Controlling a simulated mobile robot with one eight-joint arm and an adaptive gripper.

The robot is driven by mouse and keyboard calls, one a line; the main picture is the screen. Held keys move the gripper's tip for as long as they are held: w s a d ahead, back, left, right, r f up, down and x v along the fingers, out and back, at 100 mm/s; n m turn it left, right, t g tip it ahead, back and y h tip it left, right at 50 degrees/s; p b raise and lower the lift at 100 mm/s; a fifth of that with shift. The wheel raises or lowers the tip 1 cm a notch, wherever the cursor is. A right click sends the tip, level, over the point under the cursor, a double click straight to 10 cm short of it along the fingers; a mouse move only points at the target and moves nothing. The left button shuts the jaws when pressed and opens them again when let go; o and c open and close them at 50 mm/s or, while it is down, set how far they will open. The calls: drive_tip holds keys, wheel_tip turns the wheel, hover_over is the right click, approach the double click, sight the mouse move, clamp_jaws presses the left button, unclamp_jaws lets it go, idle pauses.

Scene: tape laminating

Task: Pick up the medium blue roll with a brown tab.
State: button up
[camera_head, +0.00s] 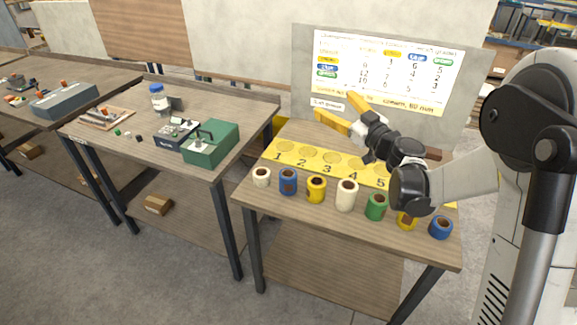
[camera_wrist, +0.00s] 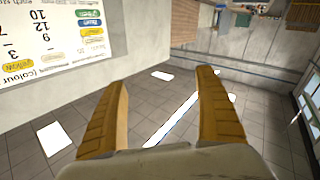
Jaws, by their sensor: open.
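A blue roll (camera_head: 288,182) stands upright on the right-hand table, second from the left in a front row of rolls. A brownish patch shows on its side, which looks like the brown tab. Another, shorter blue roll (camera_head: 441,229) stands at the right end of the row. My gripper (camera_head: 334,104) is raised above the back of the table, in front of the sign board, with yellow fingers spread and nothing between them. It is well above and behind the rolls. The wrist view shows the open fingers (camera_wrist: 162,80) against floor and wall, with no roll in sight.
Between the blue rolls stand yellow, white and green rolls, including a tall white roll (camera_head: 347,196); a small white roll (camera_head: 262,177) stands at the left end. Behind them lies a yellow numbered strip (camera_head: 284,151). The sign board (camera_head: 385,72) rises at the back.

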drive_tip(key=s+a+f+n+g+y, duration=0.1)
drive_tip(key=a+f+g, duration=0.15)
drive_tip(key=f, duration=0.45)
drive_tip(key=a+f+n+g+y, duration=0.1)
drive_tip(key=f+g, duration=0.2)
drive_tip(key=f, duration=0.3)
drive_tip(key=g, duration=0.3)
approach(283, 173)
drive_tip(key=shift+w+a+f+n+b, duration=0.5)
drive_tip(key=shift+a+f+b, duration=0.15)
drive_tip(key=shift+a+f, duration=0.1)
drive_tip(key=x, duration=0.2)
drive_tip(key=b+x, duration=0.1)
drive_tip(key=x, duration=0.1)
drive_tip(key=b+x, duration=0.1)
drive_tip(key=x, duration=0.1)
drive_tip(key=shift+w+r, duration=0.1)
drive_tip(key=shift+r, duration=0.2)
drive_tip(key=c, duration=1.3)
